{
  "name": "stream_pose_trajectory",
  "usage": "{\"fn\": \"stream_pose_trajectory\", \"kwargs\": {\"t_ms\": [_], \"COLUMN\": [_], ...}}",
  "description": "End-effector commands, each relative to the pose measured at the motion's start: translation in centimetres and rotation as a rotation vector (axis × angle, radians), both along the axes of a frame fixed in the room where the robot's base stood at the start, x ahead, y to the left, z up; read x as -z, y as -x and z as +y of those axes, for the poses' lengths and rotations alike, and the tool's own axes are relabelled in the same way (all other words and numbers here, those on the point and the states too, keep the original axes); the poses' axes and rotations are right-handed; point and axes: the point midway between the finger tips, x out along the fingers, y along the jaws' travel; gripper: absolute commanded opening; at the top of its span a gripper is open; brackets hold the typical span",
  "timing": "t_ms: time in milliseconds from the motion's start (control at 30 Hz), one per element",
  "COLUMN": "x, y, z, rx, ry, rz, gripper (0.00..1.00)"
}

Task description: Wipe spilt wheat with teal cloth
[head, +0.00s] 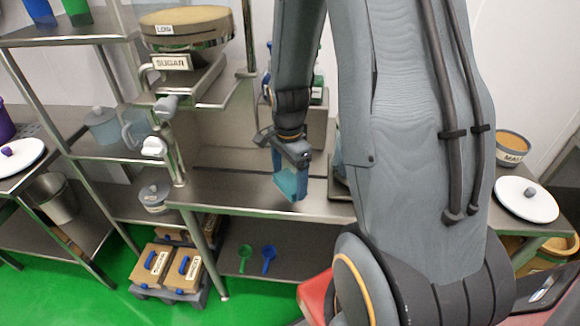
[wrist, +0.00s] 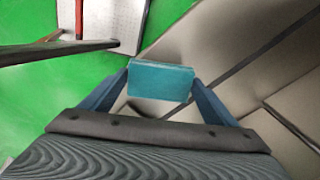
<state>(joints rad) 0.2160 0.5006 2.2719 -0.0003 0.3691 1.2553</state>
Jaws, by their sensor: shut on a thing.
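My gripper (head: 292,180) is shut on the teal cloth (head: 283,183), over the front part of the steel bench (head: 237,192). In the wrist view the cloth (wrist: 161,81) is a folded teal block held between the two blue fingers of my gripper (wrist: 160,84). I cannot tell whether the cloth touches the bench top. I make out no spilt wheat in either view; my arm hides part of the bench.
A sugar hopper (head: 180,62) stands left of my gripper. Green and blue scoops (head: 268,259) lie on the lower shelf. Boxes with blue handles (head: 153,264) sit low at left. A malt tub (head: 512,147) stands at right. The bench top left of the cloth looks clear.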

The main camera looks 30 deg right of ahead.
Motion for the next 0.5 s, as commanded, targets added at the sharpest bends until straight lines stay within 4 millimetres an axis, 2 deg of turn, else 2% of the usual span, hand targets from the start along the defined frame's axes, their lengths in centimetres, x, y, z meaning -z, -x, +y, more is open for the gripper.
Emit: {"fn": "stream_pose_trajectory", "kwargs": {"t_ms": [200,500], "x": [-2.2,-2.6], "y": [0.0,0.0], "z": [0.0,0.1], "rx": [-0.001,-0.001], "ry": [0.0,0.0], "rz": [0.0,0.001], "gripper": [0.57,0.57]}}
